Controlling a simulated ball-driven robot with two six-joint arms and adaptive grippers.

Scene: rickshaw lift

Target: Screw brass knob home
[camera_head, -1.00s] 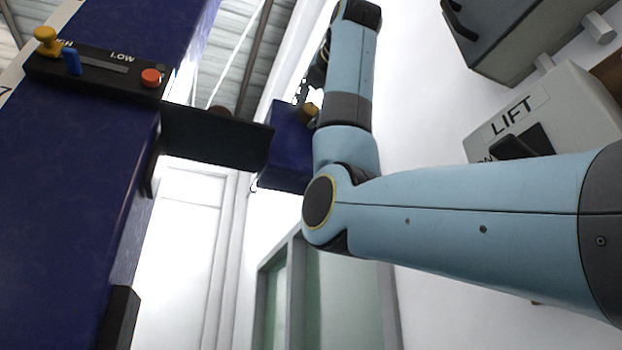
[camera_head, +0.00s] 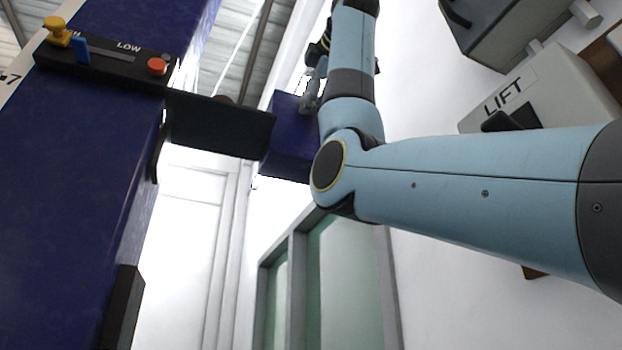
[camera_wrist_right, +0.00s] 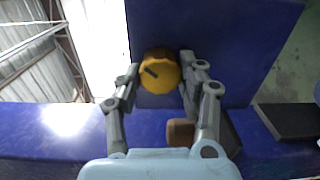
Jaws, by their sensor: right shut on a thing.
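The brass knob (camera_wrist_right: 158,80) is a round yellow disc with a dark mark on its face, seen in the right wrist view against a blue block. My right gripper (camera_wrist_right: 160,68) has a grey finger on each side of the knob and is shut on it. In the head view the right gripper (camera_head: 309,98) is at the blue block (camera_head: 285,150), partly behind my pale blue arm. The knob is hidden there. How deep the knob sits cannot be told. My left gripper is not in view.
A dark blue post (camera_head: 80,190) fills the left, with a black panel (camera_head: 110,72) bearing a yellow knob, blue lever and red button. A black bracket (camera_head: 220,122) reaches toward the block. A box marked LIFT (camera_head: 550,90) is at upper right. A brown cylinder (camera_wrist_right: 180,132) is near the right finger.

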